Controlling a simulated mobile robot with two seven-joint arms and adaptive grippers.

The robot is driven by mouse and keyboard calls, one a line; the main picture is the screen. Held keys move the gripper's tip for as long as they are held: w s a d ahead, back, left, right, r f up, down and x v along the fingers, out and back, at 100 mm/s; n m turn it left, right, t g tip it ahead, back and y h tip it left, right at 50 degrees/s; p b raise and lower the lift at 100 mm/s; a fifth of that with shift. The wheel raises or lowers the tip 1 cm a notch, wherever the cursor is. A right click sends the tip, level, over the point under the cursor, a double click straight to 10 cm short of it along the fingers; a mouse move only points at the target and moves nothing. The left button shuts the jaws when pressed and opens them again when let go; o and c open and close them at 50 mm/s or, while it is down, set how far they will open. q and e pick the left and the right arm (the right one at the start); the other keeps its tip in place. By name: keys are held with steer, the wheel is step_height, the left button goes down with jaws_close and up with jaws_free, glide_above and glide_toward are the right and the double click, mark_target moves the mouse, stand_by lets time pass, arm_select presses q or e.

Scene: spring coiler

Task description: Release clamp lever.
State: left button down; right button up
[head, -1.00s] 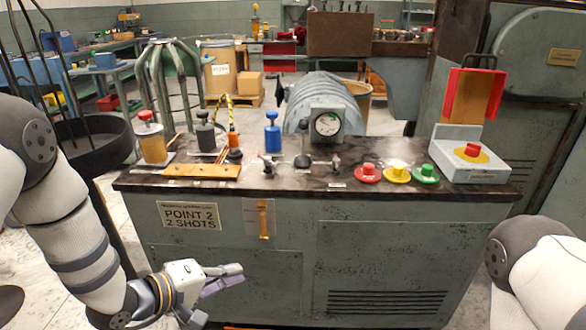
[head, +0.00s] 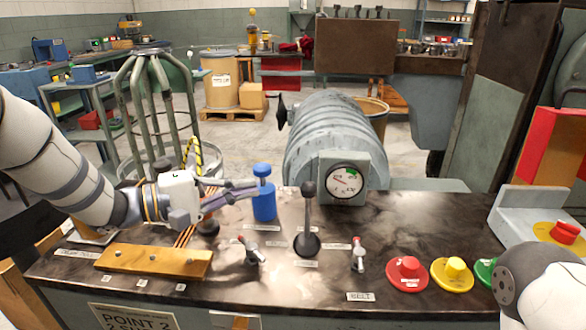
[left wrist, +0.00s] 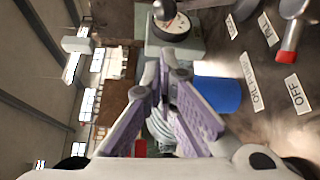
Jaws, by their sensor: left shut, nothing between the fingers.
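A tall black lever with a ball knob (head: 308,213) stands upright on the bench before the gauge. Its knob also shows at the top of the left wrist view (left wrist: 165,10). Two small red-tipped levers, one left (head: 251,252) and one right (head: 358,254), flank it. I cannot read which one is labelled clamp. My left gripper (head: 252,187) is shut and empty above the bench, beside the blue oil can (head: 264,203), left of the black lever and apart from it. In the left wrist view its purple fingers (left wrist: 164,75) meet at the tips. My right gripper is out of view.
A wooden strip (head: 153,261) lies at front left. Red (head: 407,273), yellow (head: 452,273) and green buttons line the right front. A gauge (head: 345,180) stands behind the levers, before a large grey cylinder (head: 333,130).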

mark_target(308, 207)
arm_select(q)
steer(key=x, duration=0.9)
steer(key=shift+d, duration=0.45)
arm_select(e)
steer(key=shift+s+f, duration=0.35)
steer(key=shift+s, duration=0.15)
arm_select(q)
steer(key=shift+b, duration=0.3)
